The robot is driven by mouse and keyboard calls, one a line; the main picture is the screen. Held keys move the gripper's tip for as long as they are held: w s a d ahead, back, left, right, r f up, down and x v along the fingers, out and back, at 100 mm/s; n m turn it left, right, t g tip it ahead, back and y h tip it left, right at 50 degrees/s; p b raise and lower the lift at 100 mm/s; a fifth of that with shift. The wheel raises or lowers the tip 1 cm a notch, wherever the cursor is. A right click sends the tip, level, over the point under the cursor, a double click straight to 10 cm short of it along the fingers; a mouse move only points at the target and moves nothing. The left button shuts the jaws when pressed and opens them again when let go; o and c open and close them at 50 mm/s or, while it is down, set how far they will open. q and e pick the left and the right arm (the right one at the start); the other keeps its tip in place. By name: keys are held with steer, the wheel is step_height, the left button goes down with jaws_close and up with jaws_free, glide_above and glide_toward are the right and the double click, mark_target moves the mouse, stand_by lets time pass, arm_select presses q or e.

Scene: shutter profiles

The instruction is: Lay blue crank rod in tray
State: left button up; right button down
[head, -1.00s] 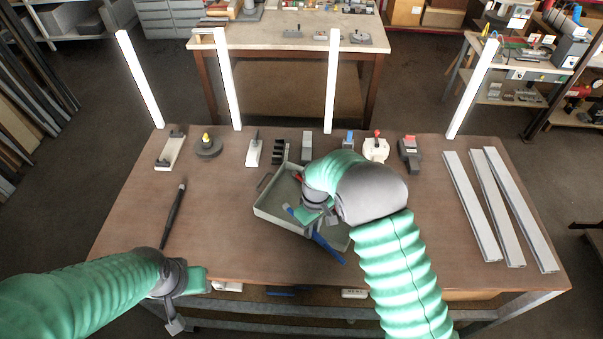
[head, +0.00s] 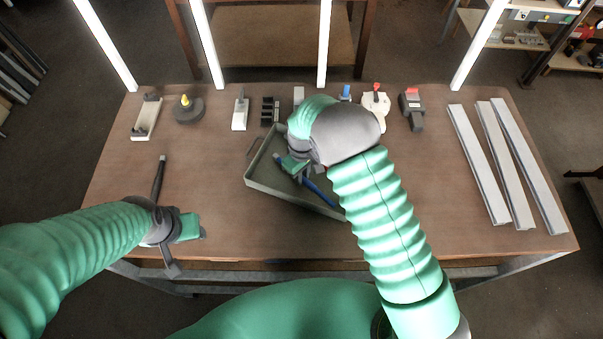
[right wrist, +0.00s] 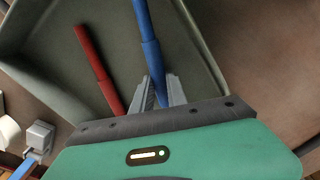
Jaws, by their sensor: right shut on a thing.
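The blue crank rod (head: 320,193) is in the jaws of my right gripper (head: 298,176), over the inside of the grey-green tray (head: 262,184). In the right wrist view the grey fingers (right wrist: 158,92) are shut on the rod (right wrist: 147,42), which runs away from them toward the tray wall. I cannot tell whether it touches the tray floor. A red rod (right wrist: 95,65) lies inside the tray (right wrist: 205,50), left of the blue rod. My right forearm hides part of the tray. My left gripper (head: 190,228) is over the table's front left; its finger opening is unclear.
A black rod-shaped tool (head: 158,180) lies near my left gripper. Several fixtures line the back edge, including a round grey base with a yellow knob (head: 188,108) and a white toggle clamp (head: 375,108). Pale profiles (head: 505,165) lie at right.

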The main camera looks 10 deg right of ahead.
steer(key=shift+w+a+f, duration=0.15)
steer(key=shift+w+f, duration=0.35)
steer(key=shift+f, duration=0.1)
steer(key=shift+s+a+r, duration=0.15)
steer(key=shift+s+r, duration=0.15)
steer(key=shift+s, duration=0.1)
steer(key=shift+s+r, duration=0.1)
steer(key=shift+s, duration=0.25)
steer(key=shift+w+f, duration=0.15)
steer(key=shift+f, duration=0.15)
steer(key=c, duration=1.5)
jaws_free()
steer(key=shift+w+f, duration=0.15)
steer(key=shift+w, duration=0.15)
steer(key=shift+c, duration=0.2)
steer(key=o, duration=0.3)
steer(key=shift+d, duration=0.2)
arm_select(q)
steer(key=shift+s+a+f, duration=0.1)
steer(key=shift+a+f, duration=0.15)
steer(key=shift+f, duration=0.2)
arm_select(e)
steer(key=shift+s+a+r, duration=0.15)
steer(key=shift+s+r, duration=0.05)
steer(key=shift+s, duration=0.1)
